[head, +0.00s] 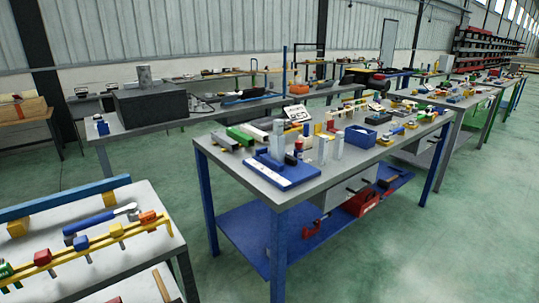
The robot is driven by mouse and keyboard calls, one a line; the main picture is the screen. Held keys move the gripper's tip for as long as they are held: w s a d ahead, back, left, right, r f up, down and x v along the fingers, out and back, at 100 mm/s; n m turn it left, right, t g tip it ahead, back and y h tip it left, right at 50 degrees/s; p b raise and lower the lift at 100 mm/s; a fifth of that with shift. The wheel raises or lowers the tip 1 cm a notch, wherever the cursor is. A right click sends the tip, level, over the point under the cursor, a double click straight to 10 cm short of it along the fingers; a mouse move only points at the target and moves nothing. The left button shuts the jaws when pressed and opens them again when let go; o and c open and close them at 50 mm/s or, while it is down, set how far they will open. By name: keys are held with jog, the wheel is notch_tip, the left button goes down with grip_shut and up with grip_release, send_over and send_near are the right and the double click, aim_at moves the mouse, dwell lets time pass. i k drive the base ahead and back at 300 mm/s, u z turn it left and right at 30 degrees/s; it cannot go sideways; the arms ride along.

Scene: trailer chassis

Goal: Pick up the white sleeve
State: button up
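Small upright pale pieces stand near the front left corner of the blue-legged workbench (330,170). A tall grey-white piece (278,138) stands on a blue board (288,176). Two more pale upright pieces, one (322,152) nearer and one (337,146) farther right, stand at the board's right. A small dark piece with a pale part below it stands between them. At this distance I cannot tell which one is the white sleeve. My gripper is not in view.
A nearer bench (140,262) at lower left carries yellow rails and a blue bar (60,200). A dark block (150,107) sits on a bench behind. A blue lower shelf (250,235) holds red items. Green floor (440,245) is clear at right.

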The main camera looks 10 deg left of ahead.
aim_at(277, 144)
jog(key=z, duration=0.05)
jog(key=i, duration=1.4)
